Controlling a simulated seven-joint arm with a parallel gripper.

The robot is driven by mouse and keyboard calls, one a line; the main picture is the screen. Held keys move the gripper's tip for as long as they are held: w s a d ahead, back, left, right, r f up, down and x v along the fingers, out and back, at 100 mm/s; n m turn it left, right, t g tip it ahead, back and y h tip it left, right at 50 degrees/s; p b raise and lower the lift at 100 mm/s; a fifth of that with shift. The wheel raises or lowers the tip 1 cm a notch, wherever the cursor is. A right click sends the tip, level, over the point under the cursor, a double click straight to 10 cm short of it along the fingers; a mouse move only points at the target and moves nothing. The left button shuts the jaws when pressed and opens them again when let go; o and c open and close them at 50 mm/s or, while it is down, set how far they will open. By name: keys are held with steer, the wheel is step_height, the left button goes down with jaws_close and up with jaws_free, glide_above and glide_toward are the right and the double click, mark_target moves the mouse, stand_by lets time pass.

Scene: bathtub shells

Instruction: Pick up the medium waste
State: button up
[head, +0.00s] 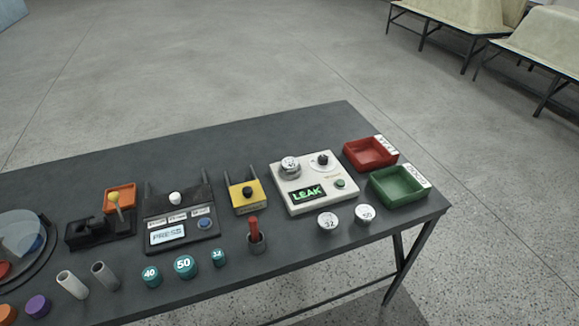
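No object is labelled as waste in words, so I cannot tell for sure which one is the medium waste. White round pieces carry size numbers: one marked 32 (328,222) and one marked 50 (365,214) stand on the table in front of the leak tester (320,207). Another white-grey piece (290,168), its number apparently 40, sits on top of the tester at its back left. Teal round pieces marked 40 (151,277), 50 (185,266) and 32 (218,258) stand in a row at the front middle. My gripper is not in view.
The tester's display reads LEAK. Red (370,153) and green (399,187) empty trays sit at the table's right end. A press unit (180,217), a yellow box (245,196), a red-handled tool in a holder (255,237) and grey tubes (72,285) crowd the left and middle.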

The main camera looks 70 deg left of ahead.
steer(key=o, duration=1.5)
